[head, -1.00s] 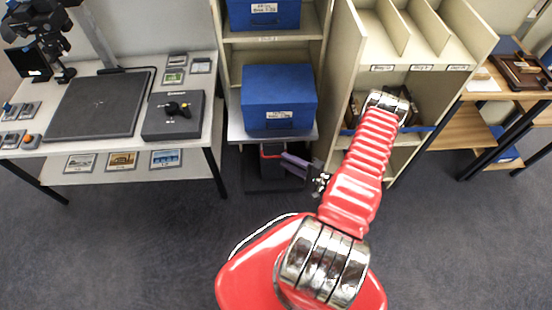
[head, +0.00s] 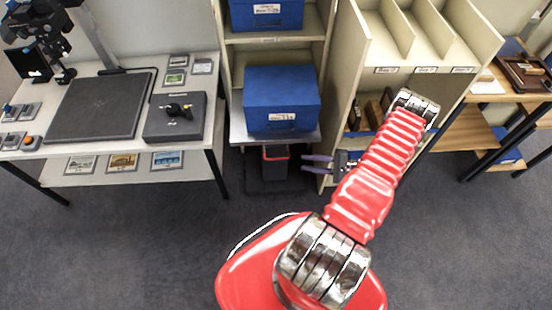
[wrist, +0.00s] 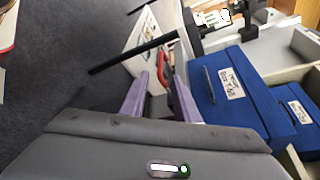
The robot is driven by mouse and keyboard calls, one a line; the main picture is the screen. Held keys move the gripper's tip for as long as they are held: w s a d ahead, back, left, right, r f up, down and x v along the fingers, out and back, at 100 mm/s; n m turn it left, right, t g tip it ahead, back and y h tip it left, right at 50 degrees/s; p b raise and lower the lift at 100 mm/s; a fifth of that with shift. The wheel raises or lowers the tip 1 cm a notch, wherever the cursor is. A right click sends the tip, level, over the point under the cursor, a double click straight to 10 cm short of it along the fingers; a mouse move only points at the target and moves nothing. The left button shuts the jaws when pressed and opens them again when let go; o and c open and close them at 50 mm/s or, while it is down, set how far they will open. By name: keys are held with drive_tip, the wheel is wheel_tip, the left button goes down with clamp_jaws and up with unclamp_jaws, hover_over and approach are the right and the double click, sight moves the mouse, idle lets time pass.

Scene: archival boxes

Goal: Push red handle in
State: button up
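The red handle (head: 276,146) is a red loop on top of a dark box (head: 275,166), low under the shelf with the blue box. In the wrist view the red handle (wrist: 162,81) shows between and beyond the fingers, partly hidden. My gripper (head: 304,163) is to the right of the dark box, at about its height in the picture, with its two purple fingers pointing left towards it. The fingers are apart with nothing between them, and a gap shows between them and the handle. In the wrist view my gripper (wrist: 161,74) also shows both fingers spread.
A blue box (head: 281,95) sits on a pulled-out shelf above the handle. A beige cabinet with dividers (head: 420,70) stands right, close to my gripper. A table (head: 198,135) with a dark mat and a black case stands left. The floor in front is clear.

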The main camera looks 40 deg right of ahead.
sight(276, 159)
drive_tip(key=x, duration=1.4)
idle(0.4)
clamp_jaws()
idle(0.5)
